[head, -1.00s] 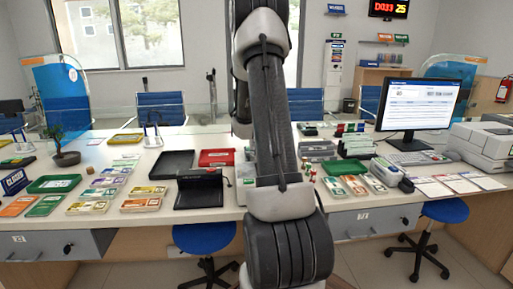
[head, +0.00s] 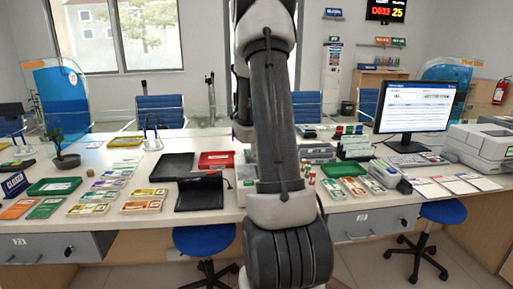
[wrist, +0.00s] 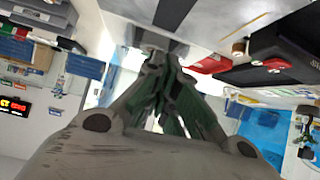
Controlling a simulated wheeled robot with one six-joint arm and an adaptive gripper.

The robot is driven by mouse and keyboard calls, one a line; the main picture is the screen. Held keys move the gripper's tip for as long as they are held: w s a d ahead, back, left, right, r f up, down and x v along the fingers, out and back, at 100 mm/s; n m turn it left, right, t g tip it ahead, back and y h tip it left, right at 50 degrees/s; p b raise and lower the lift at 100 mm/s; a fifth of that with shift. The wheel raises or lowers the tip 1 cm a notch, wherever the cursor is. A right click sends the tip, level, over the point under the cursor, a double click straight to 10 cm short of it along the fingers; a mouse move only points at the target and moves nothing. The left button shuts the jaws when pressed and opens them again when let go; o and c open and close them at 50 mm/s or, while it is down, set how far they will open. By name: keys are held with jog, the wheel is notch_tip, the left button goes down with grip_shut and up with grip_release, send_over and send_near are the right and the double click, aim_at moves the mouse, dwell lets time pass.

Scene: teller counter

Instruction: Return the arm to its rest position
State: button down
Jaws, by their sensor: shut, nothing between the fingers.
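My arm (head: 275,120) stands upright in the middle of the head view, in front of the counter, and blocks part of it. My gripper is not seen in the head view. In the wrist view my gripper (wrist: 160,62) has its fingers drawn together, with nothing between them. The wrist picture is tilted, with the counter side along the top and the room at both sides. The fingers look clear of the things on the counter.
The white counter (head: 131,223) holds a black tray (head: 173,166), a red tray (head: 216,160), a green tray (head: 54,186), banknote bundles, a monitor (head: 416,107) and a printer (head: 482,146). Blue stools (head: 204,238) stand below. Behind are blue chairs and glass panels.

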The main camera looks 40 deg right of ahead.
jog(key=shift+s+a+f, duration=0.4)
jog(key=shift+s+a, duration=0.15)
jog(key=shift+s, duration=0.2)
jog(key=shift+s+a+f, duration=0.35)
jog(key=shift+s+a, duration=0.15)
jog(key=shift+s, duration=0.25)
jog(key=s+a+r+n+g+y, duration=0.1)
jog(key=s+a+r+n+y, duration=0.1)
jog(key=a+r, duration=0.5)
jog(key=s+a+r+n+y, duration=0.15)
jog(key=a+r, duration=0.25)
jog(key=a, duration=0.6)
jog(key=s+a+r+n+g+y, duration=0.1)
jog(key=s+a+r, duration=0.1)
jog(key=s+a, duration=0.4)
jog(key=s+a+r+n+g+y, duration=0.1)
jog(key=s+a, duration=0.4)
jog(key=s, duration=0.7)
notch_tip(320, 180, up, 3)
jog(key=shift+a+f+n+g, duration=0.15)
jog(key=shift+a+n+g, duration=0.25)
jog(key=shift+n+g, duration=0.25)
jog(key=shift+d+y, duration=0.1)
jog(key=shift+y, duration=0.15)
